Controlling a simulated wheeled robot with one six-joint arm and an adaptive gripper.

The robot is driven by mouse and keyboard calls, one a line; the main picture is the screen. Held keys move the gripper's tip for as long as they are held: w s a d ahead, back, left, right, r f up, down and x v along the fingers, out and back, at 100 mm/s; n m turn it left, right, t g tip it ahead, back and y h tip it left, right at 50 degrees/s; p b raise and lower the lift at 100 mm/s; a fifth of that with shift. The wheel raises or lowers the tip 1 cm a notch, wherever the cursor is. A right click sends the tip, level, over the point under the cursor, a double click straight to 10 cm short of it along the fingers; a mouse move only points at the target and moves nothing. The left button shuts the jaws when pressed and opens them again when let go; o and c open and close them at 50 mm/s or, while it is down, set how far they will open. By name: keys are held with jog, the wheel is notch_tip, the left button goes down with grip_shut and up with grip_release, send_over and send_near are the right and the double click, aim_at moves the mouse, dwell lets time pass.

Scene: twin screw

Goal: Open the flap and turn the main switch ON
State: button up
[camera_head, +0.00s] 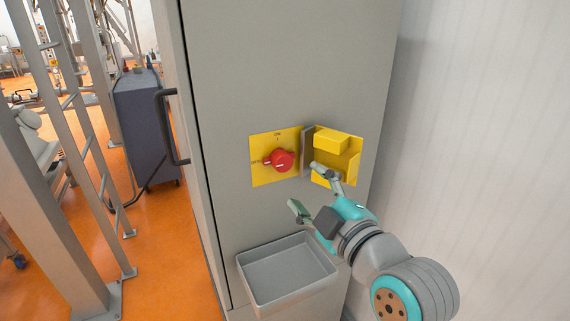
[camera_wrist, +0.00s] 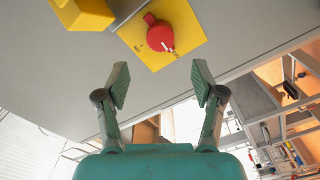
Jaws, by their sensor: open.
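The red main switch (camera_head: 283,160) is a rotary knob on a yellow plate (camera_head: 262,175) on the grey cabinet front. Its handle points left in the head view, toward the side label, with the ON label at the top. The yellow flap (camera_head: 330,141) stands swung open to the right of the plate, leaving the switch uncovered. My gripper (camera_head: 310,190) is open and empty, below and right of the switch. In the wrist view the switch (camera_wrist: 160,38) lies ahead of the open fingers (camera_wrist: 160,83), apart from them, and the flap (camera_wrist: 84,13) shows at upper left.
A grey open tray (camera_head: 287,272) is fixed to the cabinet below the gripper. A dark door handle (camera_head: 166,125) is at the cabinet's left. A pale wall (camera_head: 475,130) bounds the right side. Metal frames (camera_head: 95,160) stand on the orange floor at left.

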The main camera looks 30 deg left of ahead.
aim_at(285, 164)
jog(key=x, duration=0.9)
jog(key=shift+w+a+f, duration=0.1)
jog(key=shift+w+a, duration=0.1)
jog(key=shift+a, duration=0.1)
jog(key=c, duration=1.1)
